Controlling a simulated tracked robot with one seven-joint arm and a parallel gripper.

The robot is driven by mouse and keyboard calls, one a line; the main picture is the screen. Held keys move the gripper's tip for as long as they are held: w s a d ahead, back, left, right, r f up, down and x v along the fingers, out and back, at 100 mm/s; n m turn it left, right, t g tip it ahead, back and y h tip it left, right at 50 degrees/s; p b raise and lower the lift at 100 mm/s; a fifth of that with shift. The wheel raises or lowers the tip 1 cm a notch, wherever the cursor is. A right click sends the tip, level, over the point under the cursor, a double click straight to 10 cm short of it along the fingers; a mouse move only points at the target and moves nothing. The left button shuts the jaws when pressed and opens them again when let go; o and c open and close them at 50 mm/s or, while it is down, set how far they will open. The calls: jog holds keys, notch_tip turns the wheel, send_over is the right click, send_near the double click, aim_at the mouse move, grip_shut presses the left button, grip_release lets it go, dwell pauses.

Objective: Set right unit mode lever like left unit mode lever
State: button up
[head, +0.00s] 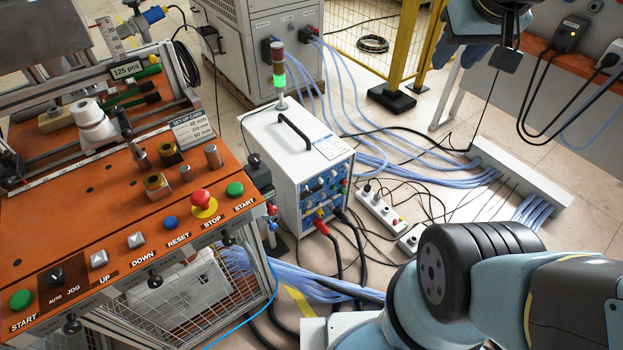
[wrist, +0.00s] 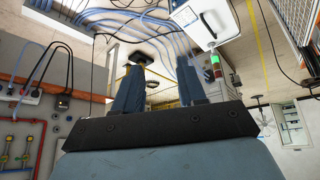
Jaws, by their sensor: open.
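My gripper (wrist: 162,70) is open and empty. Its two blue fingers stand apart over the floor in the wrist view. Part of it shows at the top right edge in the head view. I cannot pick out with certainty a left or right unit mode lever in either view. The orange control panel (head: 110,215) at the left of the head view carries a black AUTO/JOG knob (head: 53,276), a red stop button (head: 201,198) and green start buttons. My gripper is far from this panel.
Blue hoses and black cables cross the floor. A power strip (head: 378,213) lies there. A yellow post (head: 402,50) stands behind. Red pipes (wrist: 18,122) show in the wrist view.

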jog(key=w+d+f+n+t, duration=0.1)
jog(key=w+f, duration=0.3)
jog(key=w, duration=0.5)
jog(key=w+d+f+n, duration=0.1)
jog(key=w+f+n, duration=0.15)
jog(key=w, duration=0.55)
jog(key=w+d+f+t, duration=0.1)
jog(key=w+f, duration=0.3)
jog(key=w, duration=0.5)
jog(key=w+a+f+n+y, duration=0.1)
jog(key=w+f+n+y, duration=0.1)
jog(key=w+f, duration=0.7)
jog(key=w+a+f+n+y, duration=0.15)
jog(key=w+f, duration=0.25)
jog(key=f, duration=0.9)
jog(key=s+a+f+n+t+y, duration=0.1)
jog(key=a+f+y, duration=0.15)
jog(key=f, duration=0.95)
jog(key=s+a+f+n+t+y, duration=0.15)
jog(key=a+f, duration=0.25)
jog(key=f, duration=0.8)
jog(key=s+a+f+m+t+y, duration=0.2)
jog(key=s+a+f, duration=0.1)
jog(key=s+f, duration=0.55)
jog(key=s+a+f+m+t+y, duration=0.2)
jog(key=s+a+f, duration=0.2)
jog(key=s+f, duration=0.45)
jog(key=x, duration=1.3)
jog(key=shift+w+a+f, duration=0.2)
jog(key=shift+a+f, duration=0.15)
